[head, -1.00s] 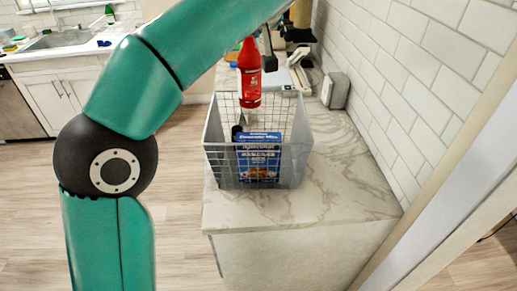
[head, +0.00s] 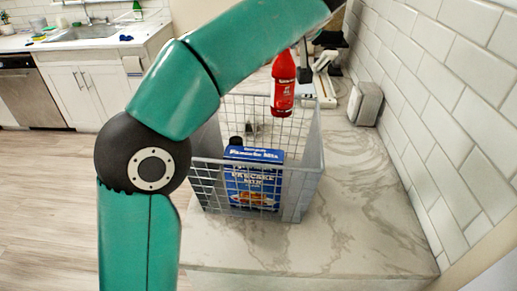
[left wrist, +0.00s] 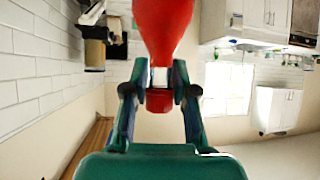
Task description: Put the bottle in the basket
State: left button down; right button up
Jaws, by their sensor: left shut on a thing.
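The red bottle (head: 283,85) hangs upright above the back right part of the wire basket (head: 302,190) in the head view. Its lower end overlaps the back rim in the picture; I cannot tell if it is inside the rim. In the left wrist view, my left gripper (left wrist: 160,76) is shut on the narrow cap end of the bottle (left wrist: 162,25). In the head view this gripper is hidden behind my green arm. The basket holds a blue pancake mix box (head: 254,180) and a dark item (head: 236,141). My right gripper is not in view.
The basket stands on a marble counter (head: 370,210) beside a white tiled wall (head: 455,110). A small grey box (head: 366,104) stands by the wall. Dark and white items (head: 323,66) sit behind the basket. A sink counter (head: 85,45) is at the far left.

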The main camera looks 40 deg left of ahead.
aim_at(283, 117)
pick_arm(q)
jog(key=f+b, duration=0.1)
jog(key=f, duration=0.4)
jog(key=f+b, duration=0.1)
jog(key=f, duration=0.4)
jog(key=f+b, duration=0.1)
jog(key=f, duration=0.4)
jog(key=shift+w+f, duration=0.35)
jog(key=shift+w, duration=0.05)
notch_tip(283, 117, down, 4)
jog(key=shift+d+f, duration=0.1)
jog(key=shift+f, duration=0.15)
jog(key=c, duration=0.9)
grip_release()
jog(key=shift+c, duration=0.2)
